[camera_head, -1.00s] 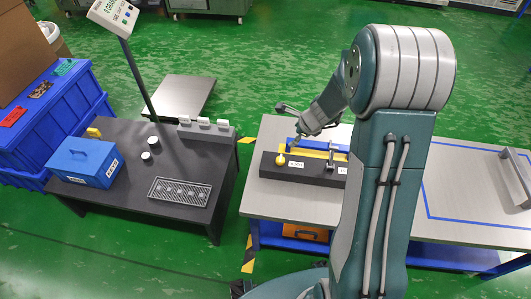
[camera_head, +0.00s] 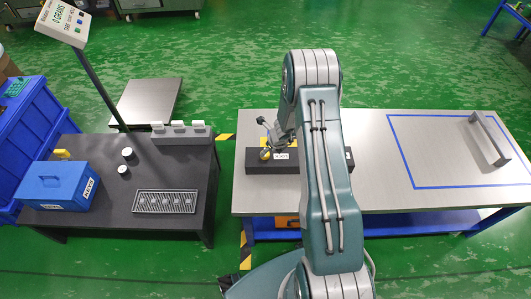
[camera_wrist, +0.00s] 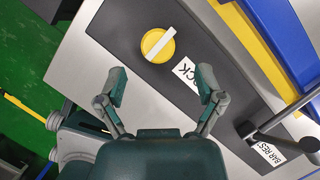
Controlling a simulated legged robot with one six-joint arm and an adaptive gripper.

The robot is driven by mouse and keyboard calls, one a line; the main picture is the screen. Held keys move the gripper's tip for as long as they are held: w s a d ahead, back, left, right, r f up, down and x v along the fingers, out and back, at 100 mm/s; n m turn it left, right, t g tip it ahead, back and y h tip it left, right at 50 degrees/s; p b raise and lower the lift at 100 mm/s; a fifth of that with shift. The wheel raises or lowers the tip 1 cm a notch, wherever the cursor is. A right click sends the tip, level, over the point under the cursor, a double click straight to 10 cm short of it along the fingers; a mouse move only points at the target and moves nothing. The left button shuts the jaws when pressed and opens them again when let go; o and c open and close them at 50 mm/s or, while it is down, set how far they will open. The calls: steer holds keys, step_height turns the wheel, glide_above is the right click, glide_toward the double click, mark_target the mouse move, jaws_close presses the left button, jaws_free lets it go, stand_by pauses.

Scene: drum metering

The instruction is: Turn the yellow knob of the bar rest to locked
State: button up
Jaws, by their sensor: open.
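The yellow knob (camera_wrist: 158,46) is round with a white bar across its face. In the wrist view it sits on the dark block of the bar rest (camera_wrist: 120,18), beside a white label reading "LOCK" that is partly cut off. The white bar lies diagonally in that view. My gripper (camera_wrist: 163,82) is open and empty, its two fingers spread just short of the knob and not touching it. In the head view the knob (camera_head: 265,154) shows small at the left end of the dark block (camera_head: 262,168), and my arm covers much of the block.
A dark lever (camera_wrist: 285,125) stands near the "BAR REST" label. The workbench (camera_head: 380,190) has a blue-taped area and a grey handle (camera_head: 490,138) at right. A dark table (camera_head: 120,215) with a blue box (camera_head: 60,185) stands left.

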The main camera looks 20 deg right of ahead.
steer(key=x, duration=0.4)
steer(key=shift+a+r, duration=0.1)
steer(key=shift+a, duration=0.1)
steer(key=shift+w+f, duration=0.15)
steer(key=shift+f, duration=0.25)
steer(key=shift+d, duration=0.1)
steer(key=c, duration=1.1)
